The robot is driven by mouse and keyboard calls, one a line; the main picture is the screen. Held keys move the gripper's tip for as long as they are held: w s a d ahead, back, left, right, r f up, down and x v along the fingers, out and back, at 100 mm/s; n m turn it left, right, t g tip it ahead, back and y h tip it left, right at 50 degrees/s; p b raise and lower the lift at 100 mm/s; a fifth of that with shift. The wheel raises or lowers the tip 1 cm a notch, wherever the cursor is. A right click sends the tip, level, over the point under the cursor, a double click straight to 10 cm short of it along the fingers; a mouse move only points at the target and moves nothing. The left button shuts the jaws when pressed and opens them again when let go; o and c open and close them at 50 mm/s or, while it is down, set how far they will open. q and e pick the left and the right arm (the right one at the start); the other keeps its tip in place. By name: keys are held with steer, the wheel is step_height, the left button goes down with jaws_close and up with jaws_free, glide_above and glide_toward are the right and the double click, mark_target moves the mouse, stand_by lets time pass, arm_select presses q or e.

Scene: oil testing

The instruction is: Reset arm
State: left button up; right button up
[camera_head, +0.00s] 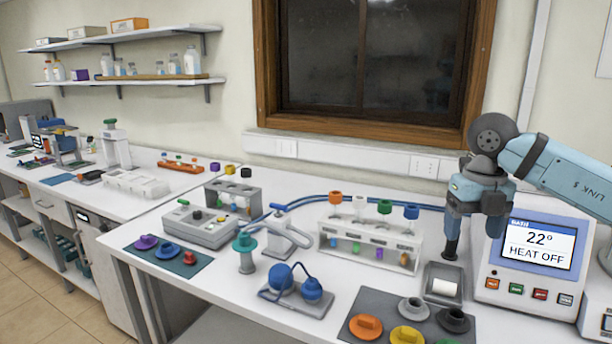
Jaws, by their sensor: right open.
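My right arm comes in from the right edge. My right gripper (472,238) points down in front of the white bath unit (495,284), with its two fingers apart and nothing visible between them. The near finger reaches down just behind a small grey holder (430,289) with a white roll in it. I cannot tell how far the fingertips are above the bench. My left arm and gripper are out of view.
The bath display (538,244) reads 22° and HEAT OFF. Left of the gripper stands a white tube rack (330,240) with coloured caps. A dark mat (376,322) with coloured stoppers lies at the front. A blue-bulbed stand (284,298) and grey block (199,225) are further left.

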steer(key=s+a+f+m+t+y, duration=0.15)
steer(key=s+a+f+y, duration=0.25)
steer(key=a+y, duration=0.4)
steer(key=s+a+f+m+y, duration=0.2)
steer(key=s+a+f+y, duration=0.2)
steer(key=a+y, duration=0.4)
steer(key=s+a+f+m+y, duration=0.2)
steer(key=s+a+f+y, duration=0.3)
steer(key=a, duration=0.5)
steer(key=d+f+m+t+h, duration=0.45)
steer(key=f+m+t, duration=0.3)
steer(key=m, duration=0.25)
steer(key=d+f+m+t+h, duration=0.4)
steer(key=f+m+t+h, duration=0.3)
steer(key=m, duration=0.4)
steer(key=s+d+f+m+g+h, duration=0.3)
steer(key=s+f, duration=0.4)
steer(key=f, duration=0.2)
steer(key=s+d+f+m+g+h, duration=0.2)
steer(key=s+d+f+m+h, duration=0.15)
steer(key=s+f, duration=0.5)
arm_select(q)
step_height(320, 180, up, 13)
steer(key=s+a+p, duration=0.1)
steer(key=p, duration=1.3)
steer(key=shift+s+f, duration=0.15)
arm_select(e)
step_height(320, 180, up, 12)
steer(key=d, duration=0.1)
steer(key=shift+s, duration=0.2)
